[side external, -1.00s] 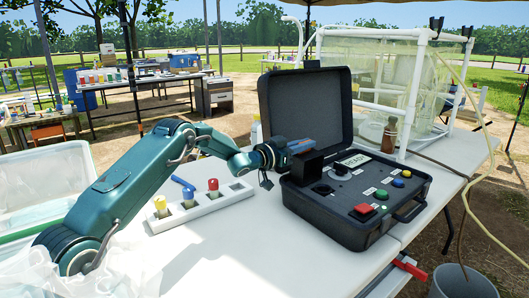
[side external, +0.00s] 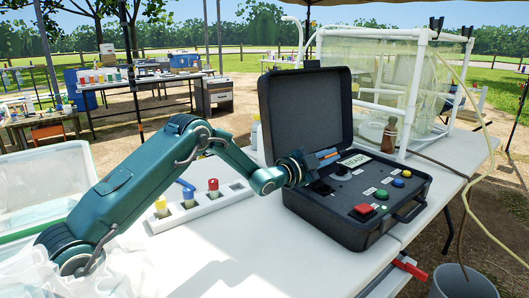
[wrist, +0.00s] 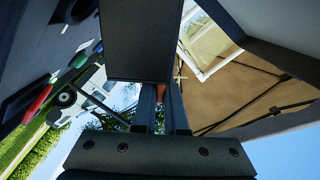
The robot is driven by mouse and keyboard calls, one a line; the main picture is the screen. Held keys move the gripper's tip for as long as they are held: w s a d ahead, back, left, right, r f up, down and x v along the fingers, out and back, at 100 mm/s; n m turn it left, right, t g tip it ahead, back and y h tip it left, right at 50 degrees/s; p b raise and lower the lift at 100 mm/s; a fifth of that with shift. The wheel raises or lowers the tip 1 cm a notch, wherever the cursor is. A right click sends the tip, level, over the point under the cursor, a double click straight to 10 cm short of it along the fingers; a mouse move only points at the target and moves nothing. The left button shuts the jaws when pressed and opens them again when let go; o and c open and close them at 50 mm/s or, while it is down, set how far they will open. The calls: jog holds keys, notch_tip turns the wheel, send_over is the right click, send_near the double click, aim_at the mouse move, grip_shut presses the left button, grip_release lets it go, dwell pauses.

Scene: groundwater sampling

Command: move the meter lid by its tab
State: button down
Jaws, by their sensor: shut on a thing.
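The meter case (side external: 345,235) is black and stands open on the white table, its big lid (side external: 305,110) raised at the back. In the wrist view a dark flat plate (wrist: 138,42), which looks like this lid, fills the top middle. My gripper (side external: 325,157) is over the panel's left side.
A white rack (side external: 205,210) with coloured-top pieces stands left. A brown bottle (side external: 389,137) and a pipe frame (side external: 425,90) are behind.

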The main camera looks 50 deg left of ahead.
jog(key=d+f+m, duration=0.2)
jog(key=shift+d+m, duration=0.25)
jog(key=shift+m, duration=0.15)
jog(key=d+f+m, duration=0.2)
jog(key=m, duration=0.1)
jog(key=shift+f, duration=0.1)
jog(key=shift+d+f+m, duration=0.25)
jog(key=shift+f+m, duration=0.2)
jog(key=shift+m, duration=0.25)
jog(key=shift+d+f, duration=0.25)
jog(key=shift+f, duration=0.3)
jog(key=c, duration=1)
grip_release()
jog(key=shift+o, duration=0.2)
